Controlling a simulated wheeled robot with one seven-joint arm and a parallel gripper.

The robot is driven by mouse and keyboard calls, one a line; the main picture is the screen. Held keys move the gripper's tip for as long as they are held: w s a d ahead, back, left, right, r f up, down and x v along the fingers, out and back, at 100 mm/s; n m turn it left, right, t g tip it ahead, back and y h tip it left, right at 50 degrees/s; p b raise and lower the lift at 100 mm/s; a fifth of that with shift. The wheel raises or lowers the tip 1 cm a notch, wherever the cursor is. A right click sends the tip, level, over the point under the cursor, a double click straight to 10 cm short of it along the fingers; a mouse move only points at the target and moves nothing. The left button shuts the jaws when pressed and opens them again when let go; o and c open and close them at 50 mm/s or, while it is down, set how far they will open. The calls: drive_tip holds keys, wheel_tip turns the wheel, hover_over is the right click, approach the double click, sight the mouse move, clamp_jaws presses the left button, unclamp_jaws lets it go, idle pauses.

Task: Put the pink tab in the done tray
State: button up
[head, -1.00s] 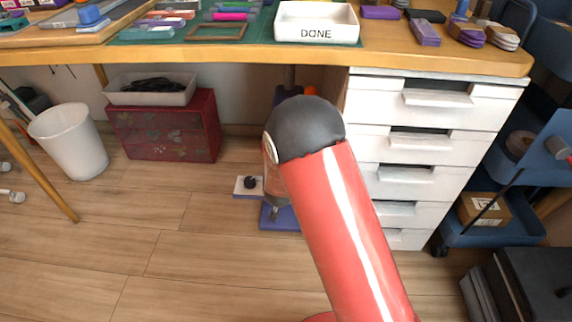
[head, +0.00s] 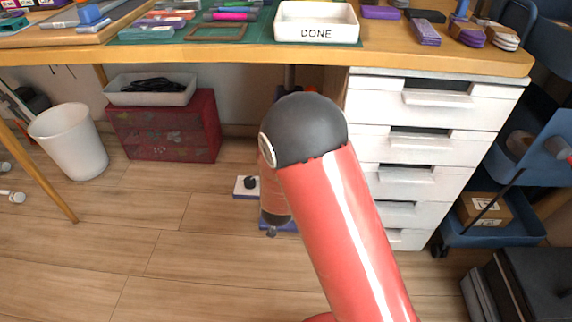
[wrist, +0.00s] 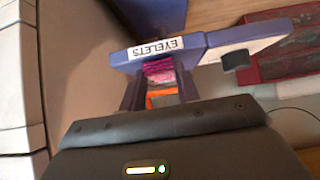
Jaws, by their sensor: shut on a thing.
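The white done tray (head: 345,35), marked DONE, stands on the bench top at the upper middle of the head view. My gripper (wrist: 160,84) shows in the wrist view, with its two dark fingers closed on a small pink piece, the pink tab (wrist: 158,67). The tab is next to a purple piece labelled EYELETS (wrist: 120,57), and I cannot tell whether they touch. An orange patch (wrist: 163,100) shows between the fingers. In the head view my arm hides the gripper and the tab, low under the bench and well below the tray.
The bench edge (head: 200,53) runs above my arm. White drawers (head: 435,105) stand close on the right. A red chest (head: 165,125) and a white bin (head: 68,140) are on the left. A blue cart (head: 495,235) is at far right. The floor at front left is clear.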

drive_tip(key=a+p+v, duration=0.1)
drive_tip(key=p+v, duration=0.2)
drive_tip(key=v, duration=0.4)
drive_tip(key=shift+s+f+p, duration=0.3)
drive_tip(key=shift+s+p, duration=0.05)
idle(0.6)
